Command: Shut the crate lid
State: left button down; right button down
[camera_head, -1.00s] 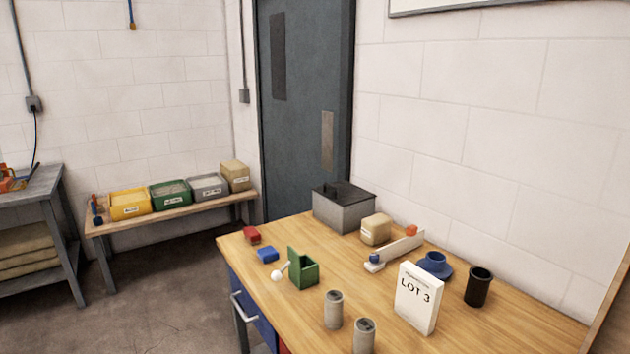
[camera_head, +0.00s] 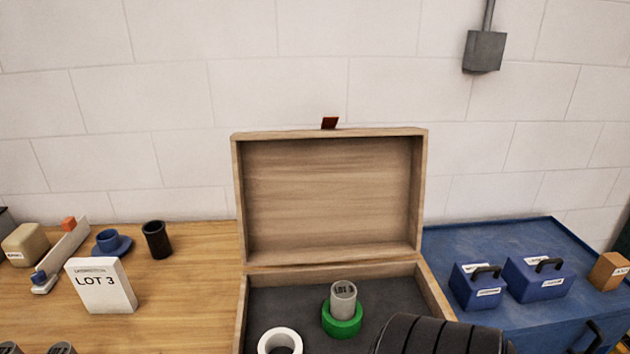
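The wooden crate (camera_head: 241,312) stands at the bottom middle of the head view, its front cut off by the picture edge. Its lid (camera_head: 330,200) stands open and roughly upright at the back, inner face toward me, with a dark red tab (camera_head: 330,123) on its top edge. Inside, a grey cylinder marked LOT 3 (camera_head: 343,302) stands on or in a green ring (camera_head: 342,322). A white ring (camera_head: 279,338) lies to the left. Neither gripper is in view.
A dark ribbed form (camera_head: 440,337) covers the crate's front right; I cannot tell what it is. A white LOT 3 card (camera_head: 101,287), a blue cup (camera_head: 109,241) and a black cup (camera_head: 157,240) stand left. Blue cases (camera_head: 538,280) sit on a blue surface (camera_head: 470,240) right.

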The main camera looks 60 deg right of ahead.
aim_at(328, 194)
jog(key=k+l+z, duration=0.15)
jog(key=z, duration=1.7)
